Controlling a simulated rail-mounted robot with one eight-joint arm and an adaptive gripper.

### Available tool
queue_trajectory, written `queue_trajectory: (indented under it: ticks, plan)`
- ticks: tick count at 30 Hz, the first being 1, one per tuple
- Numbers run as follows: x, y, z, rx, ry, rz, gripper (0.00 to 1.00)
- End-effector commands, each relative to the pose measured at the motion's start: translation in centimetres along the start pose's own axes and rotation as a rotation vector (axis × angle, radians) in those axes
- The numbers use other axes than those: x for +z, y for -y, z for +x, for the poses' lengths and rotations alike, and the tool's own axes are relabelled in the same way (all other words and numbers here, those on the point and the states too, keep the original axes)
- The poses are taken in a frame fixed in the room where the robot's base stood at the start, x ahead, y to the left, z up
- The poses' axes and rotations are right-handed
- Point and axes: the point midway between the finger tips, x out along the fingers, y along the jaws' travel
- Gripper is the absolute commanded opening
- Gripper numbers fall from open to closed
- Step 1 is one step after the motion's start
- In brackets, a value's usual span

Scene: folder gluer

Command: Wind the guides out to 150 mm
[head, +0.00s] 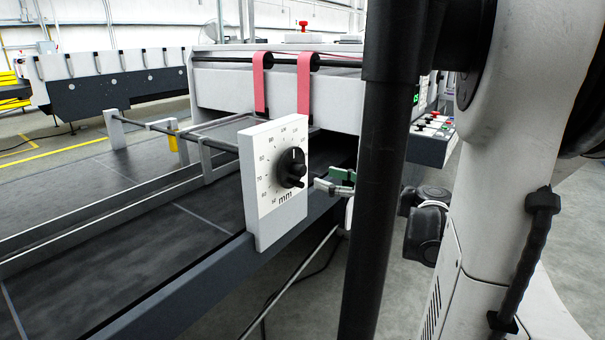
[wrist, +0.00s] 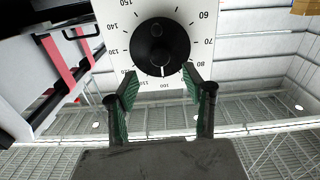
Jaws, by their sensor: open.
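The white scale plate (head: 262,222) stands upright at the bed's near edge, marked in mm. Its round black knob (head: 292,168) has a small raised grip. In the wrist view the plate (wrist: 118,42) appears upside down, with numbers from 60 to 150 readable. There the knob (wrist: 147,48) shows a white mark pointing at about 100. Grey guide rails (head: 110,208) run along the dark bed. My gripper (head: 334,186) is just right of the knob, facing it. In the wrist view its green-padded fingers (wrist: 160,88) are apart and empty, close to the knob's lower edge.
A cross rod (head: 222,145) runs behind the plate. Pink belts (head: 304,85) hang from the machine housing behind. A control panel with buttons (head: 432,124) is to the right. My black column covers part of the head view.

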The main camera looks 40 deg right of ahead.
Motion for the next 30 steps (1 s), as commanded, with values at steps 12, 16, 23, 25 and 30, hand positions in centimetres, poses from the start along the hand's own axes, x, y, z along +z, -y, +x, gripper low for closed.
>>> queue_trajectory:
  ticks: [12,16,23,25,30]
  plan:
    - [0.1,0.0,6.5,-0.002,0.000,0.001,0.46]
    - [0.1,0.0,7.6,-0.001,0.000,0.001,0.46]
    - [0.0,0.0,8.2,0.000,0.000,0.001,0.46]
    - [0.0,0.0,8.2,0.000,0.000,0.001,0.46]
    - [0.0,0.0,8.2,0.000,0.000,0.001,0.36]
